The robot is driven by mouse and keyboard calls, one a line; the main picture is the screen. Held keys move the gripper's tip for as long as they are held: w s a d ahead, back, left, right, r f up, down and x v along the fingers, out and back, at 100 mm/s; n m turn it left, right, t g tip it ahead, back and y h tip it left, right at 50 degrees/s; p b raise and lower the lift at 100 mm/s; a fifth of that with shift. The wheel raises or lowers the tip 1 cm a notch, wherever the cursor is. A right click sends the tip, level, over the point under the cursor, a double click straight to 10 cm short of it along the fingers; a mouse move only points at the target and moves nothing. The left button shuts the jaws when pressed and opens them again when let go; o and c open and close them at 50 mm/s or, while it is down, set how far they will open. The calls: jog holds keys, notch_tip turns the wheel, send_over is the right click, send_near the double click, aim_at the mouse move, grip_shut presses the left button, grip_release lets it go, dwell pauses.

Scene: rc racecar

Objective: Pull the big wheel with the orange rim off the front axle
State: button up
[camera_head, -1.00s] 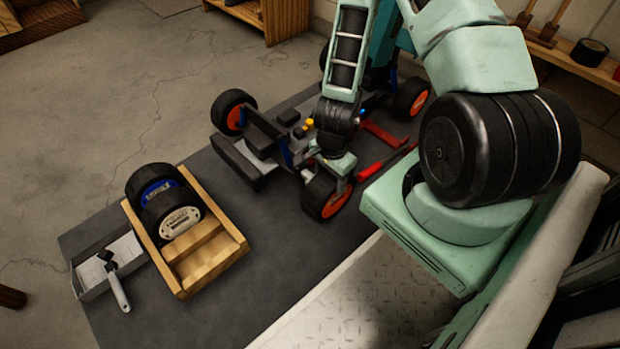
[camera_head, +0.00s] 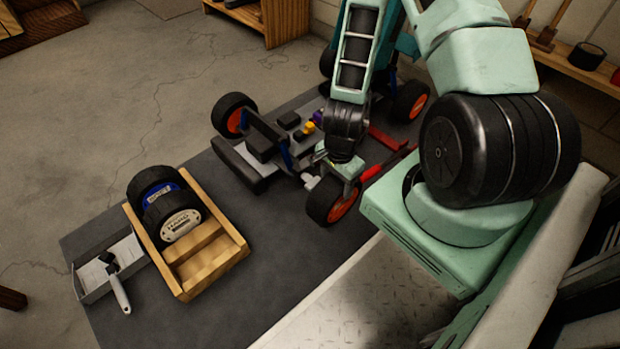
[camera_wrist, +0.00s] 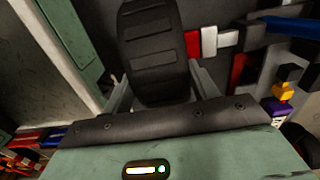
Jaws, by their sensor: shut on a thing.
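The big black wheel with the orange rim (camera_head: 345,205) is at the near front corner of the racecar (camera_head: 262,142). My gripper (camera_head: 338,172) reaches down from above and is shut on this wheel. In the wrist view the tread of the wheel (camera_wrist: 153,45) sits between the two fingers of my gripper (camera_wrist: 160,88). White and red parts (camera_wrist: 209,42) of the car lie close beside the wheel there. Whether the wheel still sits on the axle I cannot tell. The other front wheel (camera_head: 234,115) is on the car's far side.
A wooden crate (camera_head: 238,257) holds black wheels with blue and white faces. A grey tray (camera_head: 92,290) with a white-handled tool (camera_head: 118,288) stands left of it. The dark mat (camera_head: 262,270) is clear between the crate and the wheel.

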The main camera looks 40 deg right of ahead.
jog(key=shift+s+r+p, duration=0.45)
jog(key=shift+r+p, duration=0.4)
jog(key=shift+p, duration=0.15)
jog(key=shift+s+r+p, duration=0.45)
jog(key=shift+r+p, duration=0.35)
jog(key=shift+p, duration=0.2)
jog(key=shift+s, duration=0.1)
